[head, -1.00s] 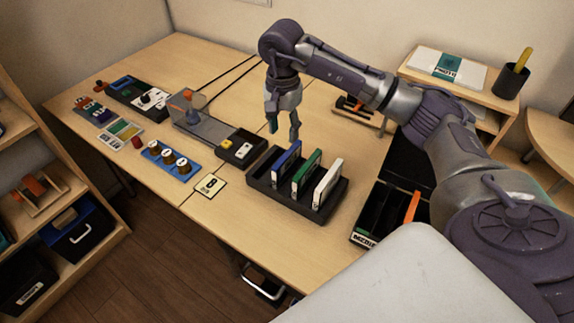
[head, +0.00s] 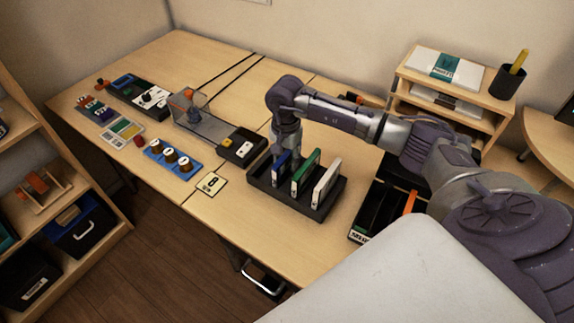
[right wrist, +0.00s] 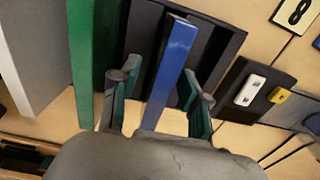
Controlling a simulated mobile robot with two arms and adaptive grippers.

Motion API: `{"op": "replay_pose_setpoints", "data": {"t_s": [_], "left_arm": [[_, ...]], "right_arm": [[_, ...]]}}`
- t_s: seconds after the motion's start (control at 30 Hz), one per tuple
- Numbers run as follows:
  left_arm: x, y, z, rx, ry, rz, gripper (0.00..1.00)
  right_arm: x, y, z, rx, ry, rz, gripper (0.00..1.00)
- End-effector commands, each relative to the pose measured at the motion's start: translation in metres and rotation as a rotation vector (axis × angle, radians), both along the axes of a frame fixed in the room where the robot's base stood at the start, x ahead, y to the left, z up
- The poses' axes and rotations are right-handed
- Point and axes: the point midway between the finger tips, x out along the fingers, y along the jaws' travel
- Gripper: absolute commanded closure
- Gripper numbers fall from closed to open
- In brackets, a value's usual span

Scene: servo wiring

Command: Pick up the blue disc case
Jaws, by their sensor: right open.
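The blue disc case (head: 282,168) stands upright in the left slot of a black rack (head: 315,207) on the table. My right gripper (head: 283,153) is lowered over it from behind and hides part of it in the head view. In the right wrist view the blue case (right wrist: 173,62) runs between the two open fingers of my right gripper (right wrist: 160,95), with a gap visible on each side. A green case (head: 305,172) stands beside it, also in the right wrist view (right wrist: 82,60). My left gripper is not in view.
A white case (head: 327,184) stands at the rack's right end. A black box with yellow and white buttons (head: 242,147) sits left of the rack. A number 8 card (head: 211,183) lies near the front edge. A black tray (head: 375,215) stands to the right.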

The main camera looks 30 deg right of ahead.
Motion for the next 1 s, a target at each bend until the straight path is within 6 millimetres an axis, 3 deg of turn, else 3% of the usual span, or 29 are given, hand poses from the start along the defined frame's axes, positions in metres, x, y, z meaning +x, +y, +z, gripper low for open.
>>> {"op": "replay_pose_setpoints", "data": {"t_s": [0.1, 0.37, 0.77, 1.0], "left_arm": [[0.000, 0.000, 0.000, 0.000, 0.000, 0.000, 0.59], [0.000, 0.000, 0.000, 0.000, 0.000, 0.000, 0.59], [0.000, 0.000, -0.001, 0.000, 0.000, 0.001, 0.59], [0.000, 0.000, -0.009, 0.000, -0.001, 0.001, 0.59]], "right_arm": [[0.000, 0.000, 0.000, 0.000, 0.000, 0.000, 0.56], [0.000, 0.000, 0.000, 0.000, 0.000, 0.000, 0.99], [0.001, 0.000, 0.004, 0.000, -0.002, 0.000, 1.00], [0.002, -0.001, 0.042, -0.001, -0.007, 0.000, 1.00]]}}
